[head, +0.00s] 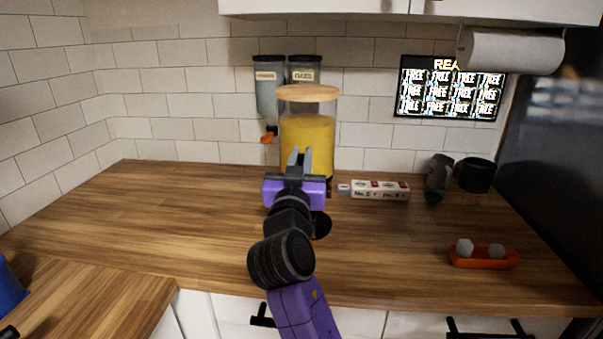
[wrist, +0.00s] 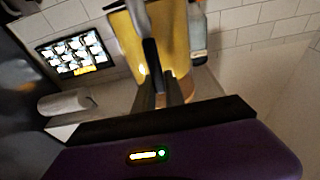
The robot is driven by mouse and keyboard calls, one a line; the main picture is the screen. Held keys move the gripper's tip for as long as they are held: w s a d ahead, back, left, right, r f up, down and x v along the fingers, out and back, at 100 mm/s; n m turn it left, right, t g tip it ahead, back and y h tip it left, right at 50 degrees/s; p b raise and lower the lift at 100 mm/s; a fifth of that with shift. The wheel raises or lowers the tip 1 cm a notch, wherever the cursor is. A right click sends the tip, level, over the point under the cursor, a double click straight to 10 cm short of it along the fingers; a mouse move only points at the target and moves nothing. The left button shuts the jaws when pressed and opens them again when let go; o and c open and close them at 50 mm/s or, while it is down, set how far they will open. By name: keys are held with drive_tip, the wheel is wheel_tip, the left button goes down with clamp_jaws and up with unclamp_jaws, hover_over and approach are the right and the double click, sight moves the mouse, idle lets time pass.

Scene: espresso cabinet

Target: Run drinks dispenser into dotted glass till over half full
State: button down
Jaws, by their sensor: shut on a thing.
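The drinks dispenser (head: 308,135) is a clear jar of yellow drink with a round wooden lid, standing at the back of the wooden counter. It fills the top middle of the wrist view (wrist: 178,32), upside down. My gripper (head: 299,157) is at the dispenser's lower front. In the wrist view its fingers (wrist: 157,75) close around a dark upright part that seems to be the tap; its exact shape is hard to make out. I cannot make out the dotted glass in either view; my gripper and arm hide the area under the dispenser's front.
Two labelled canisters (head: 270,88) are behind the dispenser. A white block sign (head: 380,190), dark mugs (head: 474,175) and an orange tray (head: 482,259) with pale lumps are to the right. The left counter is clear. A paper roll (head: 512,51) hangs at upper right.

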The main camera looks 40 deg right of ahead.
drive_tip(key=b, duration=0.3)
drive_tip(key=shift+s+a+f+t+h, duration=0.1)
drive_tip(key=shift+a+f+t+h, duration=0.2)
drive_tip(key=shift+f, duration=0.1)
drive_tip(key=shift+s+r+h+b, duration=0.1)
drive_tip(key=shift+r+h+b, duration=0.2)
drive_tip(key=shift+b, duration=0.65)
drive_tip(key=c, duration=1.4)
unclamp_jaws()
drive_tip(key=shift+a+f, duration=0.1)
drive_tip(key=b+v, duration=0.2)
drive_tip(key=v, duration=0.5)
drive_tip(key=shift+s+a, duration=0.2)
drive_tip(key=shift+s, duration=0.1)
drive_tip(key=shift+f, duration=0.1)
